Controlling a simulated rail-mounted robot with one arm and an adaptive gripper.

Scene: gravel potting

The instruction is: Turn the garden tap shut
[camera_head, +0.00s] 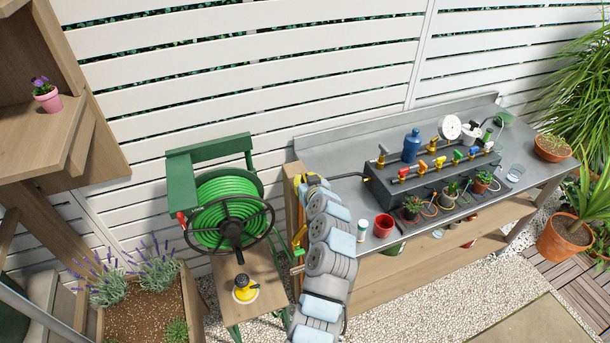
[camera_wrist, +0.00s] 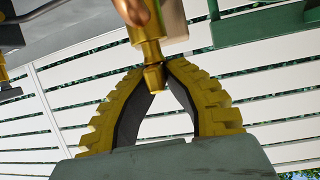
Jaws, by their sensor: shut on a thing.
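In the wrist view the brass garden tap (camera_wrist: 150,48) hangs in from the top, its tapered end between my fingertips. My gripper (camera_wrist: 158,72) has two ridged yellow fingers with dark inner pads. The tips are closed around the tap's brass end, and an open gap shows between the fingers lower down.
A green hose reel (camera_head: 228,213) stands close on the left, with a wooden stool-like top (camera_head: 265,285) holding a yellow-and-black item below it. A grey bench (camera_head: 345,215) with a valve manifold, pots and bottles is on the right. A white slatted fence (camera_head: 250,70) runs behind.

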